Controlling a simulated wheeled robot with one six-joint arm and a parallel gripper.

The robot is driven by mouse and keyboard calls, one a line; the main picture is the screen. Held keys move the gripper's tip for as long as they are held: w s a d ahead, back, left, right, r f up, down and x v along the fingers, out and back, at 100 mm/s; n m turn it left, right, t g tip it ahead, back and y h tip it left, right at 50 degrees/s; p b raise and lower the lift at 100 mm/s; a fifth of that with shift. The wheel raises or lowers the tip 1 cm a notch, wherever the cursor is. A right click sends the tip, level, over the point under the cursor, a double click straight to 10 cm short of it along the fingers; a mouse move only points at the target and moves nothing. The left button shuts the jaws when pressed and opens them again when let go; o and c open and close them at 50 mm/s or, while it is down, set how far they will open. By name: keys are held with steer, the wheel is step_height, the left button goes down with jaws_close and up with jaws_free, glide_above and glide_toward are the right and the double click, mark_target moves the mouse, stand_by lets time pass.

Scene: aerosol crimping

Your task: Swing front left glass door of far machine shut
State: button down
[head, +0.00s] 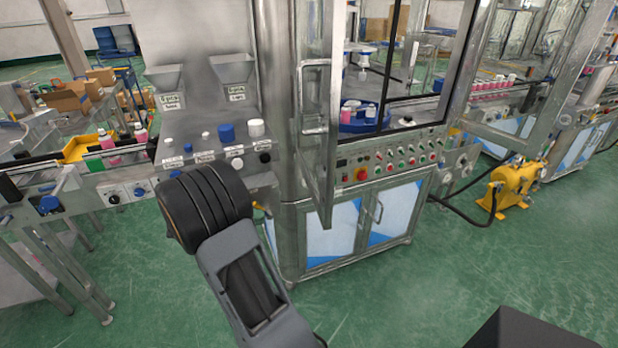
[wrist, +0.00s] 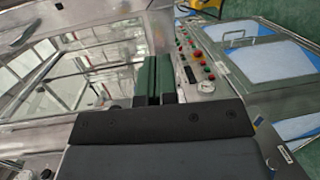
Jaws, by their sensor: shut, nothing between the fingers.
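A steel-framed glass door (head: 322,110) with a bar handle stands open on the front left of the central machine (head: 365,208), swung outward and seen nearly edge-on. Another glazed steel frame (head: 540,75) stands on the machine further right; whether it is an open door is unclear. I cannot tell which machine is the far one. My gripper (wrist: 157,80) is shut and empty in the wrist view, in front of glazed framing (wrist: 60,80) and the control panel (wrist: 195,60). I cannot tell if it touches anything. In the head view my arm hides it.
A side panel with funnels (head: 232,68) and knobs stands left of the door. A conveyor (head: 100,165) with bottles runs at far left. A yellow pump (head: 513,183) with a black hose sits on the floor at right. Green floor in front is clear.

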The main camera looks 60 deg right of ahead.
mark_target(318, 199)
steer(key=shift+m+g+h, duration=0.3)
steer(key=shift+g+h, duration=0.2)
steer(key=p+x, duration=0.1)
steer(key=x, duration=0.3)
steer(key=r+p+x, duration=0.1)
steer(key=x, duration=0.3)
steer(key=w+d+p+x, duration=0.1)
steer(key=x, duration=0.3)
steer(key=shift+s+d+r+p, duration=0.15)
steer(key=shift+s+r+p, duration=0.1)
steer(key=shift+r+p, duration=0.15)
steer(key=shift+x, duration=0.95)
steer(key=shift+d+f, duration=0.1)
steer(key=shift+f, duration=0.05)
